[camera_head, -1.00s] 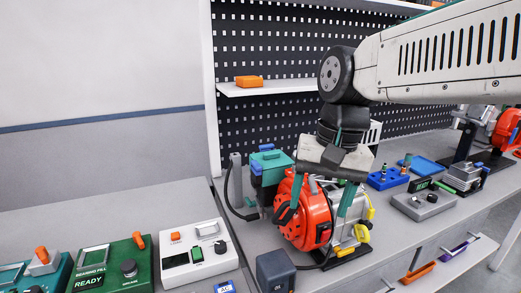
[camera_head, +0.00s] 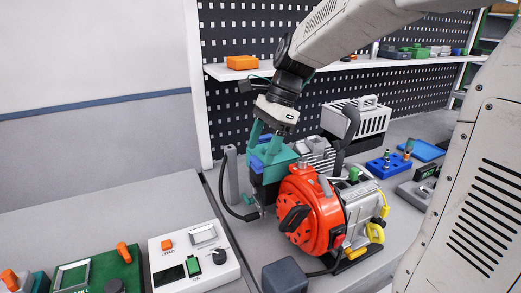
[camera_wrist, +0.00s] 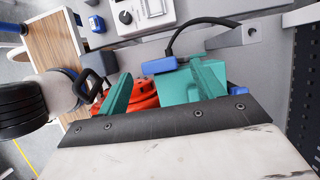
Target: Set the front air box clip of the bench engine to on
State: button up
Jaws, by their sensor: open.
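The bench engine (camera_head: 310,212) is orange-red with a silver block and stands on the bench. Its teal air box (camera_head: 283,163) is on the engine's left side and also shows in the wrist view (camera_wrist: 178,86). A blue clip (camera_head: 257,164) is on the air box's near side, and it shows in the wrist view (camera_wrist: 160,66) between my fingertips. A second blue part shows by my right finger there. My gripper (camera_head: 266,136) is open, with its teal fingers pointing down over the air box. I cannot tell whether a finger touches it, nor the clip's setting.
A black hose (camera_head: 231,203) curves beside the air box near a grey post (camera_head: 231,172). A dark grey box (camera_head: 285,277) stands in front of the engine. A white control panel (camera_head: 193,255) is on the left bench. A shelf with an orange box (camera_head: 242,62) is behind.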

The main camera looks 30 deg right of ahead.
jog(key=shift+x, duration=0.75)
jog(key=c, duration=1)
